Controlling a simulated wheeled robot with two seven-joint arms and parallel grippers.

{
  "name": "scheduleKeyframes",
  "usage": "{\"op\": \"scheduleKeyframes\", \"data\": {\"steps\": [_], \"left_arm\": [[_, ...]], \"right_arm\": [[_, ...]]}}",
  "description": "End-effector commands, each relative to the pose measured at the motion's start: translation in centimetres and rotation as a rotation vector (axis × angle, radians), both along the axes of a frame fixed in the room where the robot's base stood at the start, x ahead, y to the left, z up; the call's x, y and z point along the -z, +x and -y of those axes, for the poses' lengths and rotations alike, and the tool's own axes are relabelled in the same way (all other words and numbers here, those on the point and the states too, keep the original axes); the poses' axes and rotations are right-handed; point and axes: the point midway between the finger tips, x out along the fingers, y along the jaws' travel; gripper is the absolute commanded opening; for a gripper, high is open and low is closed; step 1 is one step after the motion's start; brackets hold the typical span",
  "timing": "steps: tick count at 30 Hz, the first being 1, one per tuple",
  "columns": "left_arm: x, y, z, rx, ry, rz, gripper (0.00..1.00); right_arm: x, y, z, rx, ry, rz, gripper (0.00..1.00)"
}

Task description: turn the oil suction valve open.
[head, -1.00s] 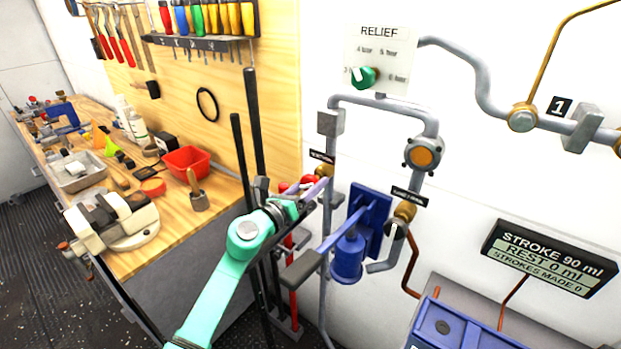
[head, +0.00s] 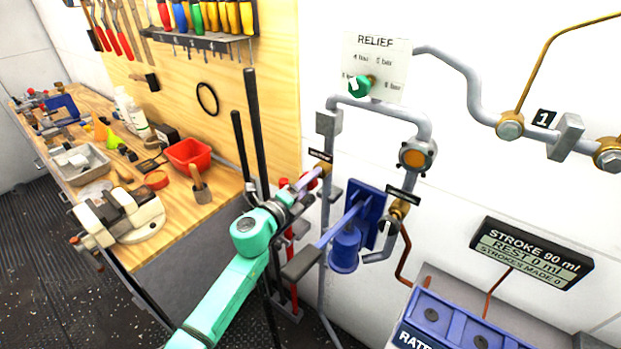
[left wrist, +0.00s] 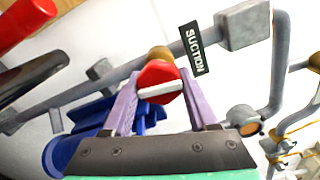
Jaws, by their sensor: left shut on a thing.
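The oil suction valve has a brass body (head: 323,170) on a grey vertical pipe, beside a small black label. In the left wrist view its round red knob (left wrist: 158,76) carries a white bar, which lies nearly level and slightly tilted. The black label reads SUCTION (left wrist: 194,48). My left gripper (head: 309,182) is at the knob; in the left wrist view its two lavender fingers (left wrist: 157,98) are shut on the knob from either side. In the head view the fingers and wrist hide part of the knob. My right gripper is in neither current view.
A blue pump (head: 346,245) with a grey-ended lever (head: 302,263) stands just right of my left wrist. A green RELIEF knob (head: 361,86) is above. A workbench with a red bin (head: 189,155) and a vise (head: 118,215) is at left. Dark rods stand close behind my arm.

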Motion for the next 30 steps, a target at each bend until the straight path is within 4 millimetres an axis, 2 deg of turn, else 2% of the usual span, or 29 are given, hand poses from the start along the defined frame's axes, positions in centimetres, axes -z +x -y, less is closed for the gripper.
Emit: {"op": "scheduleKeyframes", "data": {"steps": [9,24,25,26,27,30], "left_arm": [[-0.08,0.0,-0.01,-0.001,-0.093,-0.067,0.03],[-0.02,0.01,-0.02,-0.001,-0.109,-0.079,0.03],[-0.02,0.01,-0.02,-0.001,-0.109,-0.079,0.7],[-0.03,0.01,-0.01,-0.001,-0.109,-0.079,0.82],[-0.03,0.01,-0.01,-0.001,-0.108,-0.078,0.89],[-0.02,0.0,0.0,-0.001,-0.107,-0.077,0.89]], "right_arm": [[-0.63,0.01,0.05,0.0,-0.001,0.0,0.5],[-0.66,0.03,0.12,-0.001,-0.002,0.0,0.5],[-0.66,0.03,0.12,-0.001,-0.002,0.0,0.5],[-0.66,0.03,0.12,-0.001,-0.002,0.0,0.5],[-0.66,0.03,0.12,-0.001,-0.002,0.0,0.5],[-0.66,0.03,0.13,-0.001,-0.002,0.0,0.5]]}}
